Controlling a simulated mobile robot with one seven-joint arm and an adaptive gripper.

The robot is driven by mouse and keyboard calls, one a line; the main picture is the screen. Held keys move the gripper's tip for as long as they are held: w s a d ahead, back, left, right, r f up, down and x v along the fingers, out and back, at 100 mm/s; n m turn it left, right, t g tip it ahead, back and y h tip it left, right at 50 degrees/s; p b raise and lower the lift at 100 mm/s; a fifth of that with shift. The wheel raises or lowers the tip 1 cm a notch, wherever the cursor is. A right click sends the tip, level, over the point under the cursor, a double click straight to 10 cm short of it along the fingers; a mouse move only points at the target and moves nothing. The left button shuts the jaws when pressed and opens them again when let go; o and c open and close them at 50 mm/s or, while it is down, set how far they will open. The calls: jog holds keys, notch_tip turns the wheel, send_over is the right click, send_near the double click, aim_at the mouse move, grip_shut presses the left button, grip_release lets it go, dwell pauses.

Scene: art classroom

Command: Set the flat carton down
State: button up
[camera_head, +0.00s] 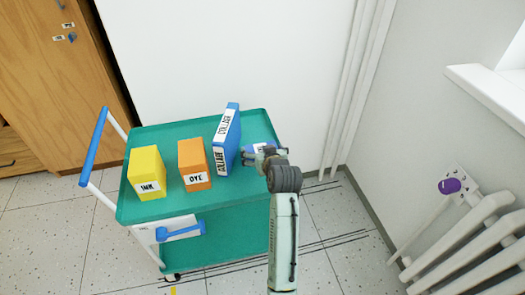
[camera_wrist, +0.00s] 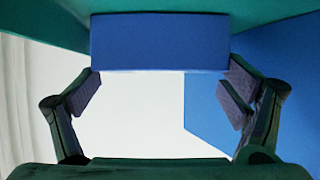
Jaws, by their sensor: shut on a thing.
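My gripper (camera_head: 250,155) reaches in at the right side of the green trolley top and is shut on a blue carton (camera_head: 260,147), taken here as the flat carton. Only a small part with a white label shows in the head view, the rest hidden by my gripper. In the wrist view the carton's plain blue face (camera_wrist: 160,42) lies between the two fingertips (camera_wrist: 163,78), with green trolley surface beyond it. I cannot tell whether it touches the trolley top.
On the green trolley (camera_head: 160,212) stand an upright blue COLLAGE box (camera_head: 228,138) close left of my gripper, an orange DYE box (camera_head: 194,163) and a yellow INK box (camera_head: 147,172). The front of the top is clear. A radiator (camera_head: 470,240) stands at right.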

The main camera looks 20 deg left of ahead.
jog(key=shift+f, duration=0.1)
jog(key=o, duration=1)
